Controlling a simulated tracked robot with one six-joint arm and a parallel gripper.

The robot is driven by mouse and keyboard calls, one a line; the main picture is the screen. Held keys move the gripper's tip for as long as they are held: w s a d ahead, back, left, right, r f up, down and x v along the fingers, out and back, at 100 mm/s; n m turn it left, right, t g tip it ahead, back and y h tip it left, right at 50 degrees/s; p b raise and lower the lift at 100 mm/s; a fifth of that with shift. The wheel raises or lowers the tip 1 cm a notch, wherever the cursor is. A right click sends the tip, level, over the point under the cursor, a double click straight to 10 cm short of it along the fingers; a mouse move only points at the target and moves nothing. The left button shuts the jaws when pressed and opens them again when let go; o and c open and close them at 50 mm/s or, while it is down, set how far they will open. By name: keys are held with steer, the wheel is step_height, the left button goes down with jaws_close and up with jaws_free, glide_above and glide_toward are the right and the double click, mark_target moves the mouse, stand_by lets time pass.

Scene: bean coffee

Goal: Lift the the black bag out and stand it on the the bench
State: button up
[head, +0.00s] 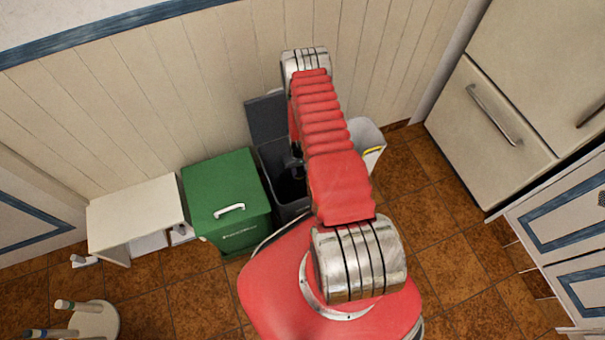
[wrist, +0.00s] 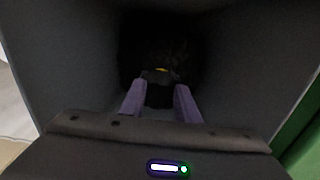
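In the wrist view my gripper (wrist: 159,92) points down into a dark grey bin (wrist: 70,60), its two purple-grey fingers apart. A black shape, probably the black bag (wrist: 160,62), lies deep inside with a small yellow mark on it. Its outline is lost in the dark, and I cannot tell whether the fingers touch it. In the head view the dark grey bin (head: 272,160) stands against the wall with its lid raised, and my red arm hides much of it. A low white bench (head: 135,205) stands at the left; its top is bare.
A green box (head: 225,195) with a white handle stands between the bench and the dark bin. A light grey bin (head: 368,140) with a yellow mark is on the right. Tiled floor is free at the right.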

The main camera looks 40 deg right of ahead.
jaws_close()
stand_by(0.6)
